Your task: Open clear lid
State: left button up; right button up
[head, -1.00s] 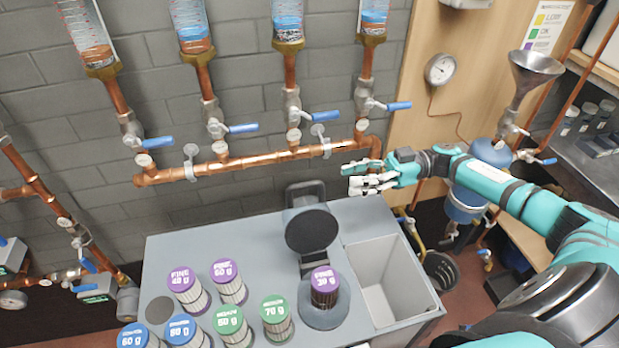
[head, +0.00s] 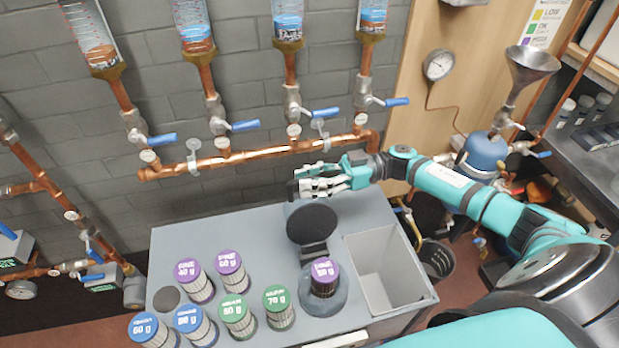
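I cannot make out a clear lid in the head view. A device on the grey cabinet (head: 215,235) has a dark round disc (head: 312,222) raised on its post. Below the disc, a purple-topped filter (head: 324,276) stands in a round grey base (head: 322,298). My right gripper (head: 308,181) has its white fingers apart, just above and behind the disc, by the top of the post. It overlaps the post top in the picture, and I cannot tell whether they touch. Nothing shows held between the fingers. My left gripper is out of view.
Several filters with purple, green (head: 236,314) and blue (head: 188,320) tops stand on the cabinet's left part. An open square bin (head: 385,275) is sunk at the right. A copper pipe (head: 250,156) with blue-handled valves runs along the wall behind.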

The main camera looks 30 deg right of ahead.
aim_at(314, 204)
grip_shut()
jog(key=s+p, duration=0.1)
jog(key=s+r+n+p, duration=0.1)
jog(key=s+p, duration=0.1)
jog(key=shift+s+a+r, duration=0.15)
jog(key=shift+a+r, duration=0.15)
jog(key=shift+a, duration=0.1)
jog(key=shift+s+a, duration=0.1)
jog(key=shift+s, duration=0.15)
jog(key=shift+f, duration=0.1)
